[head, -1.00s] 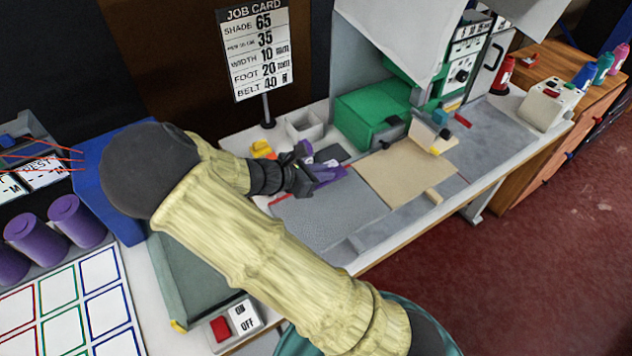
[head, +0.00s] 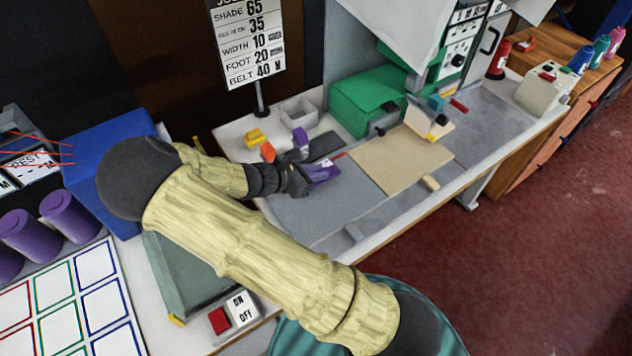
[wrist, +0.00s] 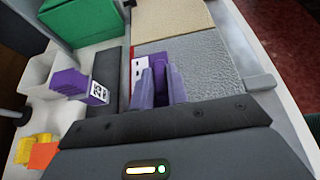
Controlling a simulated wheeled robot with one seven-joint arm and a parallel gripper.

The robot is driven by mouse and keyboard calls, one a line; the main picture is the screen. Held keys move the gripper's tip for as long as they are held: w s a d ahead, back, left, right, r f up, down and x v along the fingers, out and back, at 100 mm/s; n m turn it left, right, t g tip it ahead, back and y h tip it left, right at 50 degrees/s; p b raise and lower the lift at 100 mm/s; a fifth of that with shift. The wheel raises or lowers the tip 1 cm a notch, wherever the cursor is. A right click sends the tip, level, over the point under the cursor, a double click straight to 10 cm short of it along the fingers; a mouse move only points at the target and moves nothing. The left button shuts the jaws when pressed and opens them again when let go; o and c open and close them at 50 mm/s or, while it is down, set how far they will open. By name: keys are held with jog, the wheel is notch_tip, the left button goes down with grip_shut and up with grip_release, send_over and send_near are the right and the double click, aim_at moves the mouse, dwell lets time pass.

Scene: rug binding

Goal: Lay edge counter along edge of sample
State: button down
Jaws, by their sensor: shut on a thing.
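My gripper (head: 312,176) is shut on a purple block with a white marked face, which I take for the edge counter (head: 324,170). In the wrist view, the edge counter (wrist: 139,66) shows just beyond my purple fingers (wrist: 162,84), partly hidden by them. It is at the red-lined left edge of a grey textured sheet (wrist: 212,68); I cannot tell whether it touches. This sheet (head: 310,212) lies on the bench beside a flat beige piece (head: 395,160). I cannot tell for sure which of the two is the sample.
Another purple block with a label (wrist: 72,82) stands left of my gripper. Yellow (head: 255,137) and orange (head: 268,152) blocks, an open white bin (head: 299,111) and a green machine (head: 365,100) stand behind. A tilted tan card (head: 425,122) stands over the beige piece's back corner.

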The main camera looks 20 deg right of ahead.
jog(key=shift+f, duration=2.15)
jog(key=c, duration=1.4)
grip_release()
jog(key=shift+o, duration=0.2)
jog(key=shift+a+r, duration=0.1)
jog(key=shift+a, duration=0.05)
jog(key=v, duration=1.1)
jog(key=shift+s+a+r, duration=0.15)
jog(key=shift+a, duration=0.2)
jog(key=shift+d, duration=0.1)
